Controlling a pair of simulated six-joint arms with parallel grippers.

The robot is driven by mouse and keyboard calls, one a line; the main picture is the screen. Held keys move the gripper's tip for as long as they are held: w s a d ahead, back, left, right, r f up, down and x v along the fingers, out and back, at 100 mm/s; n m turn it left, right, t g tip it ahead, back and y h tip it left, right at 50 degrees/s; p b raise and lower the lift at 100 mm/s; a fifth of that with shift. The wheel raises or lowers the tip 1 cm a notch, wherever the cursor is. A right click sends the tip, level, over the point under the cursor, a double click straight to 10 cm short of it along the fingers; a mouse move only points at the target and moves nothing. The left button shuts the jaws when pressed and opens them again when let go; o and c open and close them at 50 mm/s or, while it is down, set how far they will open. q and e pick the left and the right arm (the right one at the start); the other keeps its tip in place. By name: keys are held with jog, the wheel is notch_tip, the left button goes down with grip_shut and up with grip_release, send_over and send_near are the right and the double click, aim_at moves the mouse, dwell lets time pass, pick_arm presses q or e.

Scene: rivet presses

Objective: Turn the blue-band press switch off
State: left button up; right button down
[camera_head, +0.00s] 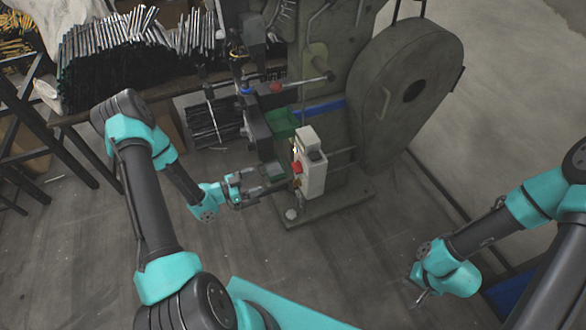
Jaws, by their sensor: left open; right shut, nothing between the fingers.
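The press (415,85) is a dark grey machine with a big rounded wheel guard, and a blue band (318,109) shows low on its body. A pale switch box (313,178) stands upright at its front. A red part (296,167) and a small orange-yellow glow show on the box's left side. My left gripper (270,187) is open just left of the box, its fingers pointing at it; I cannot tell whether they touch. My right gripper (424,298) is shut and empty, low over the floor at the right, well away from the press.
A green bin (282,124) sits behind the switch box. A bench (150,95) piled with metal rods stands at the back left. A lever with a dark knob and a red knob (277,87) projects above the work area. The floor between my arms is clear.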

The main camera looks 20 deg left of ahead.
aim_at(293, 168)
pick_arm(q)
jog(key=x, duration=1.5)
jog(key=shift+w+d, duration=0.2)
jog(key=c, duration=0.9)
